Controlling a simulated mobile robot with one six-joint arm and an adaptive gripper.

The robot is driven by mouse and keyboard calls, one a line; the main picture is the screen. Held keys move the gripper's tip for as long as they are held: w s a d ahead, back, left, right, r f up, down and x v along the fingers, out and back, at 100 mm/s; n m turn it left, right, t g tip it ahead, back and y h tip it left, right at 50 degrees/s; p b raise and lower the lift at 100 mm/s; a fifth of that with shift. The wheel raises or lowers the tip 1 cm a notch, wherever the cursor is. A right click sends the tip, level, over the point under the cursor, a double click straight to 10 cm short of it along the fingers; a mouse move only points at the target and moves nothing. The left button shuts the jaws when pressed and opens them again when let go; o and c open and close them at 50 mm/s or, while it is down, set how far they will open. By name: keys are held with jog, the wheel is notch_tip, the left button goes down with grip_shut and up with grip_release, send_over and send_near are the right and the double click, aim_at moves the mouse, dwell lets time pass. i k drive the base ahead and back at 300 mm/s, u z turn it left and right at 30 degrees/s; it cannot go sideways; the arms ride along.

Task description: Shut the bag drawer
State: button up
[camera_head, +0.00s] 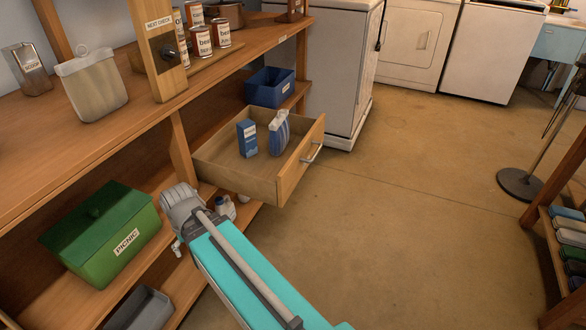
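The wooden drawer (290,175) stands pulled well out from under the workbench, in the middle of the head view. Its front carries a metal bar handle (312,153) and faces right. A blue box (247,138) and a blue-and-white bag (279,134) stand upright inside it. My teal arm reaches up from the bottom edge, and its grey joint ends left of and below the drawer, apart from the drawer front in the picture. My gripper's fingers do not show.
A green picnic box (100,235) sits on the lower shelf at left. A blue bin (270,87) stands behind the drawer. White appliances (320,65) line the back. A stand with a round base (520,184) and a shoe rack are at right. The floor between is clear.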

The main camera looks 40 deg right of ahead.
aim_at(264, 177)
jog(key=z, duration=0.95)
jog(key=k, duration=1)
jog(key=z, duration=0.25)
jog(key=i, duration=0.7)
